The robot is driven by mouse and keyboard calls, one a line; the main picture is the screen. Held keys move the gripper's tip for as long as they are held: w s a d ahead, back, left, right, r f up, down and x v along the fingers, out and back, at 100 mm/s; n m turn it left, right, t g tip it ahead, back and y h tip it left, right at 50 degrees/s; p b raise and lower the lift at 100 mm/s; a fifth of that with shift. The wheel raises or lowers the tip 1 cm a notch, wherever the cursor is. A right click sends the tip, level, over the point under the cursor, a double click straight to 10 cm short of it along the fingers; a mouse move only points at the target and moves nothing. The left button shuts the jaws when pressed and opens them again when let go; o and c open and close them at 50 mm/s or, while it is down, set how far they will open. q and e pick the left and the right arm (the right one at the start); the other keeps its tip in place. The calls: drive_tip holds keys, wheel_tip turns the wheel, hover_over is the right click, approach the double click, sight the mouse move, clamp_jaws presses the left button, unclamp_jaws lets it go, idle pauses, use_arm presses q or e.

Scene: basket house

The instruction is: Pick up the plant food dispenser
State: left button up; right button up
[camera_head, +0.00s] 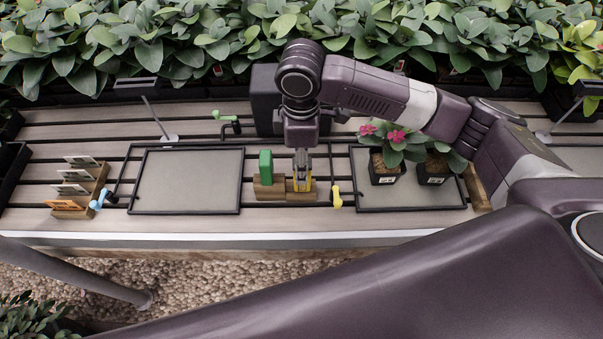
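My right gripper (302,178) points straight down at the middle of the slatted bench. A green upright item (265,167) stands in a similar wooden holder just to the left, apart from the gripper. No label shows which of the two is the plant food dispenser. My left gripper is not in view.
A grey tray (190,181) lies to the left. Another tray (425,197) on the right bears two potted plants (385,168) with pink flowers. Seed packets (76,176) stand in a wooden rack at far left. Leafy plants (200,40) line the back.

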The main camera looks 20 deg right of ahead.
sight(303, 188)
wheel_tip(303, 188, down, 6)
drive_tip(key=shift+d+r+p, duration=0.15)
drive_tip(key=shift+p, duration=0.3)
clamp_jaws()
